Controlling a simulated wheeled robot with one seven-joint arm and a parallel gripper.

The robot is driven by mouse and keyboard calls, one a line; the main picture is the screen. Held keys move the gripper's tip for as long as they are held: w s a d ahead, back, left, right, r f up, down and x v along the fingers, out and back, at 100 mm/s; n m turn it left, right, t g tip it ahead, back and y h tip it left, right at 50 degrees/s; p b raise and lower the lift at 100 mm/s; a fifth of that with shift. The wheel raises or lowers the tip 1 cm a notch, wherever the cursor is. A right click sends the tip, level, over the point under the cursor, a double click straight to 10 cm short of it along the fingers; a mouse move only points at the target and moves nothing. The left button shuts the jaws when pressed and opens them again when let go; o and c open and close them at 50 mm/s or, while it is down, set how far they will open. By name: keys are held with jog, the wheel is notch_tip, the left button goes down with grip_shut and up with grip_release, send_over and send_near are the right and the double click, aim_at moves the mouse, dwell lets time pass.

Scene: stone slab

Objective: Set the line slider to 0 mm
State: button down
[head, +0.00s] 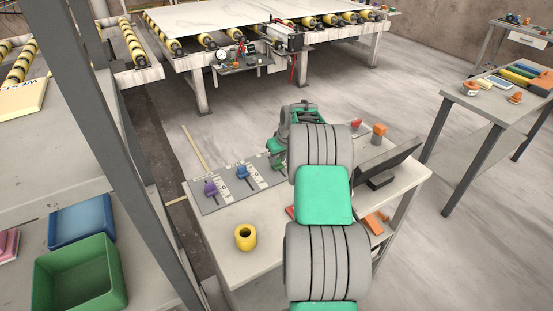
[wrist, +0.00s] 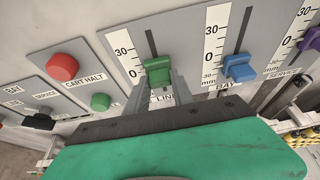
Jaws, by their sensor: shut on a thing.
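The line slider is a green knob (wrist: 157,72) on a grey panel (wrist: 185,40), above the label LINE in the wrist view. Its dark slot runs upward from the knob. The scale (wrist: 126,55) beside it reads 30 at the top and 0 at the bottom; the knob sits near the 0 end, but the exact reading is unclear. My gripper (wrist: 160,82) is shut on the green knob, one finger on each side.
A blue slider (wrist: 238,68) marked BAY and a purple slider (wrist: 311,40) marked SERVICE are to the right. A red button (wrist: 62,67) marked CART HALT and a green button (wrist: 100,102) are to the left. A yellow cup (head: 246,238) and a dark screen (head: 388,158) share the bench.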

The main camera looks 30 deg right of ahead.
aim_at(281, 172)
jog(key=shift+w, duration=0.2)
jog(key=c, duration=1.1)
grip_release()
jog(key=shift+b+v, duration=0.9)
jog(key=shift+v, duration=3.05)
jog(key=shift+w, duration=0.1)
